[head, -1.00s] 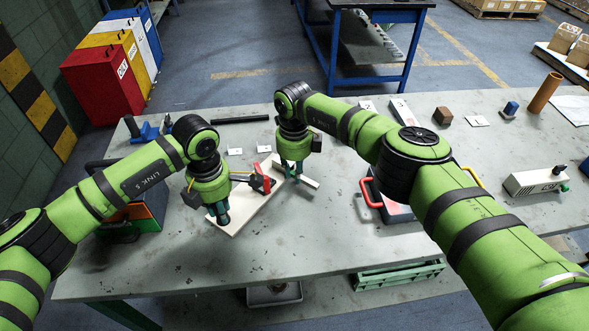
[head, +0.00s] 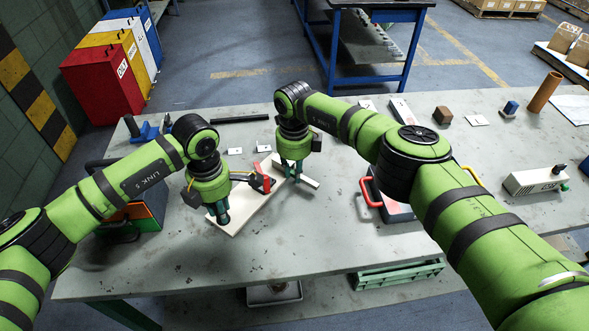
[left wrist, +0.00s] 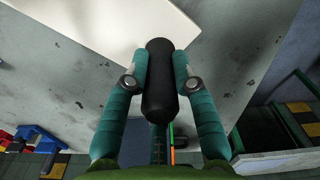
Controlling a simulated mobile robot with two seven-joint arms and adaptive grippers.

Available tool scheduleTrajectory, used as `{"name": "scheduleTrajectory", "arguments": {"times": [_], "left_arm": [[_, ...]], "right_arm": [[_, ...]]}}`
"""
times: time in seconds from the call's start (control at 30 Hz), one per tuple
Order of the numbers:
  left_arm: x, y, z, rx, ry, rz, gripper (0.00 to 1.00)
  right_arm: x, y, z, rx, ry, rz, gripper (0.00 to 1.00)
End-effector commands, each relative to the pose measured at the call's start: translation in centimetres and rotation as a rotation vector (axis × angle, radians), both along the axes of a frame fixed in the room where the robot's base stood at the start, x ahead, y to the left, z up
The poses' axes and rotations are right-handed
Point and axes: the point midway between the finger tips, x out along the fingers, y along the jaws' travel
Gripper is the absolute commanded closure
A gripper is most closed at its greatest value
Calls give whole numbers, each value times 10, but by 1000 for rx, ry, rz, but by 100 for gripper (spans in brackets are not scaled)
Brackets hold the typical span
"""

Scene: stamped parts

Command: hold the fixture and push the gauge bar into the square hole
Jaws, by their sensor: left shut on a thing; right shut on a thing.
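The white fixture (head: 250,212) lies aslant on the grey table, left of its middle. My left gripper (head: 222,217) is at its near left end. In the left wrist view this gripper (left wrist: 160,85) is shut on a rounded black grip (left wrist: 160,100), with the white fixture (left wrist: 90,22) beyond it. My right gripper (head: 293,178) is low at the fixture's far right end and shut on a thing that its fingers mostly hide. A pale bar (head: 309,182) sticks out to the right of these fingers; I take it for the gauge bar. The square hole cannot be made out.
A red piece (head: 262,183) shows over the fixture, between the grippers. A box with a red handle (head: 367,195) stands right of my right gripper. Orange and green bins (head: 150,212) are left of my left gripper. A black rod (head: 240,119) lies behind. The front middle table is clear.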

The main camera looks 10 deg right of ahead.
Motion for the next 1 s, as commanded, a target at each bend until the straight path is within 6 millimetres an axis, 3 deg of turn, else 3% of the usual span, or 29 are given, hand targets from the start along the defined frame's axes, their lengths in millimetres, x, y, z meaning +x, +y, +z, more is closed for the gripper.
{"name": "scheduleTrajectory", "arguments": {"times": [0.1, 0.13, 0.17, 0.2, 0.5, 0.63, 1.0], "left_arm": [[-1, 0, -1, 0, 2, -1, 100], [-1, 0, -1, 0, 2, -1, 62], [-1, 0, -1, 0, 2, -1, 50], [-1, 0, -1, 0, 2, -1, 46], [0, 0, 1, 0, 0, 0, 46], [1, 0, 10, -1, -3, 0, 46], [1, 0, 84, -1, -4, 0, 46]], "right_arm": [[0, 0, 0, 0, -1, 0, 100], [0, 0, 0, 0, -1, 0, 100], [0, 0, 0, 0, -1, 0, 100], [0, 0, 0, 0, -1, 0, 100], [0, 0, 0, 0, -1, 0, 100], [0, 0, 0, -1, -1, 0, 100], [0, 0, 0, -1, -1, 0, 100]]}}
